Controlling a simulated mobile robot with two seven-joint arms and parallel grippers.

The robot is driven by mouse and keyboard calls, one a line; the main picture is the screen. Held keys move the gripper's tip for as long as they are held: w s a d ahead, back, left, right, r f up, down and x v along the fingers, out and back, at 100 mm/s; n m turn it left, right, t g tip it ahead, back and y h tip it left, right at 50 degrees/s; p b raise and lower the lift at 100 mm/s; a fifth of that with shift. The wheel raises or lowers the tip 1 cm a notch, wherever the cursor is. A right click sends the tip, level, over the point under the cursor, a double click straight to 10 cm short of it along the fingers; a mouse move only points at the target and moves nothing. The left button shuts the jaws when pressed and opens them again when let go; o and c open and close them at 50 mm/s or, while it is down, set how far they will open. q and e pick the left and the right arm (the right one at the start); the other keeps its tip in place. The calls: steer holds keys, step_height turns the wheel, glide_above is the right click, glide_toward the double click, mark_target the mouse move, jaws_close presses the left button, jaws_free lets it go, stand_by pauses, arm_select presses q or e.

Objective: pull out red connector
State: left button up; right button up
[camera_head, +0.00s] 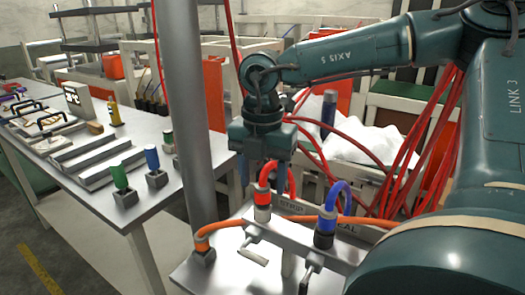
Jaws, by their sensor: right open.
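The red connector (262,198) stands upright in a grey metal bracket on the light table in the lower middle, with a red hose looping from its top. My right gripper (266,165) points down just above and behind the red connector. It is open, with its fingers near the red hose loop. I cannot tell whether they touch the hose. A blue connector (326,224) with a blue hose stands in the same bracket to the right. My left gripper is not in view.
A grey vertical post (188,110) rises left of the bracket. An orange cable (300,219) crosses behind the connectors. Red hoses (425,140) hang at the right. A workbench (85,185) at the left holds green and blue-handled pieces and metal bars.

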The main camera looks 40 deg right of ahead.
mark_target(263, 186)
steer(key=shift+f, duration=2.15)
steer(key=c, duration=1)
